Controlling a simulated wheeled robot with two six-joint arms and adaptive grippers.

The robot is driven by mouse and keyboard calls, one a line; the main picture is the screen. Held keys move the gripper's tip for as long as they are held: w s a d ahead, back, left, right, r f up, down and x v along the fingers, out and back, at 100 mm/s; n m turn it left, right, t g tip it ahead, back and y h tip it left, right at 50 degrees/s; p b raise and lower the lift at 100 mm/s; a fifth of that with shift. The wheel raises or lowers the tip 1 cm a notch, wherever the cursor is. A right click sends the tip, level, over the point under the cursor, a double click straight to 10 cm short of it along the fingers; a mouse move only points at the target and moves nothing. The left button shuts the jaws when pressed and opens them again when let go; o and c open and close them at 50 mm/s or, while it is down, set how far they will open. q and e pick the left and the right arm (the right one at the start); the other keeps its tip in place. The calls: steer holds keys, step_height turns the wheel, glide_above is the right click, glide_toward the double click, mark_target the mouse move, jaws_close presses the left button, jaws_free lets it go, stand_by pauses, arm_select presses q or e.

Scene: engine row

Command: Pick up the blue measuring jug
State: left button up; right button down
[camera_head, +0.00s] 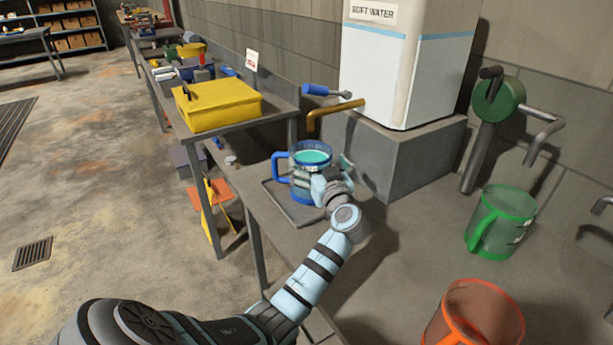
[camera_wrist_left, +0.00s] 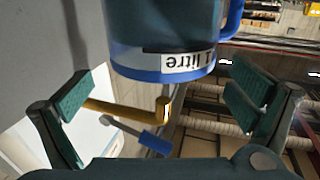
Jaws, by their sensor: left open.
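The blue measuring jug (camera_head: 303,190) stands upright on a dark tray (camera_head: 277,201) at the table's edge in the head view. It holds a teal liquid and its handle is on the left. My left gripper (camera_head: 328,185) is at the jug's right front side and covers part of it. In the left wrist view the jug (camera_wrist_left: 165,45) appears upside down, with its litre label showing. The left gripper's green-padded fingers (camera_wrist_left: 163,95) are apart and empty, with the jug in front of the gap between them. I cannot tell whether a finger touches it. My right gripper is not in view.
A green jug (camera_head: 500,222) and an orange jug (camera_head: 474,318) stand to the right. A white water tank (camera_head: 395,75) sits on a grey block behind, with a brass spout (camera_head: 333,113) and blue-handled valve (camera_head: 325,91). A yellow toolbox (camera_head: 217,106) is on the left bench.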

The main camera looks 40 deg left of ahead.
arm_select(q)
steer(key=x, duration=0.3)
steer(key=shift+a+f, duration=0.15)
steer(key=shift+w+a, duration=0.15)
steer(key=shift+a, duration=0.3)
steer(key=shift+d, duration=0.1)
steer(key=c, duration=1.6)
steer(key=shift+c, duration=0.8)
steer(key=shift+r, duration=0.3)
